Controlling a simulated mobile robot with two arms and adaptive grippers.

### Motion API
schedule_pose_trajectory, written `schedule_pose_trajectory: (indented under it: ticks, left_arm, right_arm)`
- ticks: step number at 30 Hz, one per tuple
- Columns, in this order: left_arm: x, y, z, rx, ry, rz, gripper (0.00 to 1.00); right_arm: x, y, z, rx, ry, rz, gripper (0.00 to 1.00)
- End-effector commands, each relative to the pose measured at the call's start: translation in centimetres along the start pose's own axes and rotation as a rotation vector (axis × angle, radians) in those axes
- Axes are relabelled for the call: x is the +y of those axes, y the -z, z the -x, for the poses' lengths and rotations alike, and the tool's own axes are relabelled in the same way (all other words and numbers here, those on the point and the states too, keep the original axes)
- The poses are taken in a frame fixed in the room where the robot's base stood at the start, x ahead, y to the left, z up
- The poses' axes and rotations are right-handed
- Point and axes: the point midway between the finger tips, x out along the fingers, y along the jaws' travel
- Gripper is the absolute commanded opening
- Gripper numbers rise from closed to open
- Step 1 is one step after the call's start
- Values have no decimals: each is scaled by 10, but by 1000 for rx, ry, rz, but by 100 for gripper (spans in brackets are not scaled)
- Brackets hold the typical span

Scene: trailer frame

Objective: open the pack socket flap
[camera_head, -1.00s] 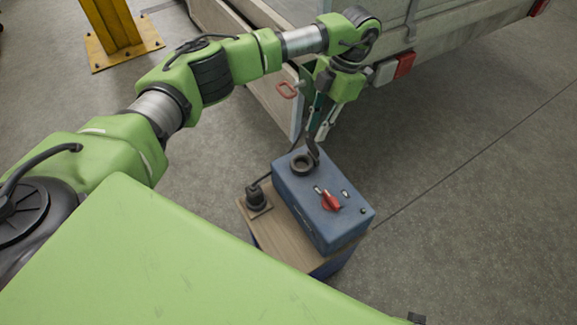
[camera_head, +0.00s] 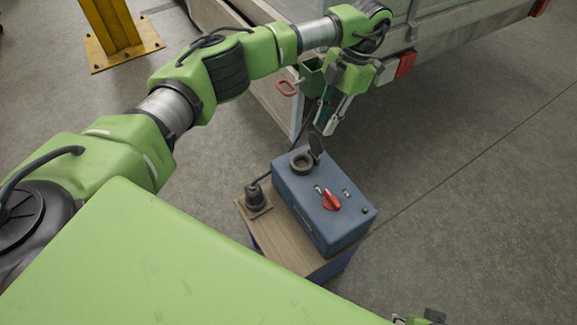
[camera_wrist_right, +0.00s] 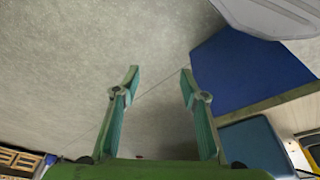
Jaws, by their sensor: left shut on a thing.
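The blue pack (camera_head: 318,218) sits on a wooden-topped stand in the middle of the head view. Its round dark socket (camera_head: 301,162) is at the pack's far left corner, with its ring showing. The dark flap (camera_head: 316,146) stands raised at the socket's far right side. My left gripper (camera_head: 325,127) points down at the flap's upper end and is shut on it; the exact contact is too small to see. My right gripper (camera_wrist_right: 158,72) is open and empty in the right wrist view, with bare floor between its fingers.
A red switch (camera_head: 331,200) is on the pack's top. A black plug (camera_head: 256,197) stands on the wooden top (camera_head: 290,245) left of the pack. The trailer (camera_head: 440,50) with a red handle (camera_head: 288,88) is close behind my left gripper. Floor to the right is clear.

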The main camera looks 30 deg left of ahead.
Motion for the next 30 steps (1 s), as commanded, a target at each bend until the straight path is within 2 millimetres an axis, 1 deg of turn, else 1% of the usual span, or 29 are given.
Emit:
schedule_pose_trajectory:
  ticks: [6, 20, 30]
  left_arm:
    - [1, -4, 2, -3, -2, 3, 12]
    - [0, -7, 3, -4, -2, 1, 12]
    - [0, -15, 3, -4, -2, 1, 12]
  right_arm:
    - [1, 2, 10, 6, -1, -1, 40]
    - [1, 1, 13, 2, -2, -2, 40]
    - [1, 4, 37, 16, -2, -4, 40]
